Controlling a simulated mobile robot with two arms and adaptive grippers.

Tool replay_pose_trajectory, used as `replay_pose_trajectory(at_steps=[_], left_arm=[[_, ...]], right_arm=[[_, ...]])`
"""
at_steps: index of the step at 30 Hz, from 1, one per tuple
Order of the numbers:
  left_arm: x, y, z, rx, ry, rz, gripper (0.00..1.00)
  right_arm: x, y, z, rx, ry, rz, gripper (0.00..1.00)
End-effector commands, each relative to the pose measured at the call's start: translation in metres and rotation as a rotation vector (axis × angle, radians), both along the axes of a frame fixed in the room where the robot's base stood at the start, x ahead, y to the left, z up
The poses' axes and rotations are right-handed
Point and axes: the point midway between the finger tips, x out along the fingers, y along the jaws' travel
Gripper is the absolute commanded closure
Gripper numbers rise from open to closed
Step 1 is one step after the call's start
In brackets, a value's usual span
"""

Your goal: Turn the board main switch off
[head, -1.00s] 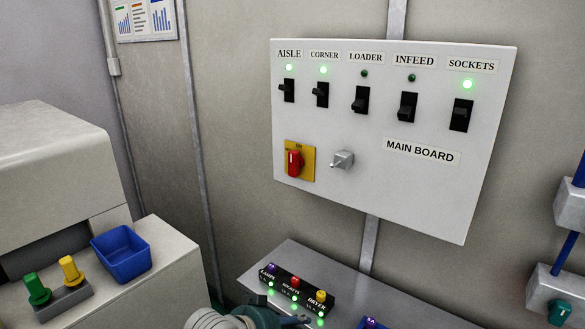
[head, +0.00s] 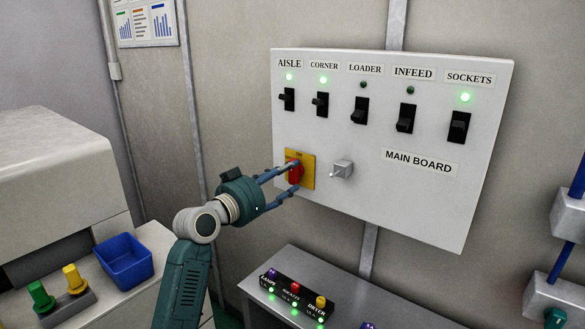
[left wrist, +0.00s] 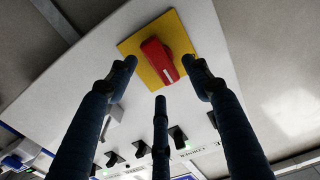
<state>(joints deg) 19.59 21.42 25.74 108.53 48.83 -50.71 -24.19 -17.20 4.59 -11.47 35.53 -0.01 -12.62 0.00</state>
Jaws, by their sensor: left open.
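The main switch is a red rotary handle (head: 294,172) on a yellow plate (head: 308,170), low on the left of the white main board (head: 420,205). In the left wrist view the red handle (left wrist: 160,62) stands just beyond the fingertips, with its white mark toward the fingers. My left gripper (head: 293,177) is open in front of the switch, its fingers spread to either side of the handle. I cannot tell whether any finger touches it. The fingers partly cover the plate in the head view. My right gripper is not in view.
Black toggle switches run along the board's upper part; the AISLE, CORNER and SOCKETS lamps glow green. A grey lever knob (head: 342,170) sits right of the main switch.

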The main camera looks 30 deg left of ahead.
Motion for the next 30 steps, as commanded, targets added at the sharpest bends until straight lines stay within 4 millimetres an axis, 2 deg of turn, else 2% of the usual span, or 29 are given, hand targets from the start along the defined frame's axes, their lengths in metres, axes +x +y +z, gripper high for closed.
replay_pose_trajectory(at_steps=[3,6,17,20,24,30], left_arm=[[0.018,-0.002,0.002,-0.004,-0.001,-0.001,0.50],[0.028,-0.003,0.001,-0.002,0.001,-0.002,0.50],[0.034,-0.004,-0.001,0.000,0.001,-0.001,0.50],[0.034,-0.004,-0.001,0.000,0.001,-0.001,0.66],[0.033,-0.003,-0.001,0.000,0.001,-0.001,0.94],[0.033,-0.003,-0.001,-0.005,0.002,-0.001,0.95]], right_arm=[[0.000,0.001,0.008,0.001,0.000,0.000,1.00],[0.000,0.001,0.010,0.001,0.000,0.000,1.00],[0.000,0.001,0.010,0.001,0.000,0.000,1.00],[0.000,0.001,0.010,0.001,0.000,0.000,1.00],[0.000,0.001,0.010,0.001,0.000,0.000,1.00],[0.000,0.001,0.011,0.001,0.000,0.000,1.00]])
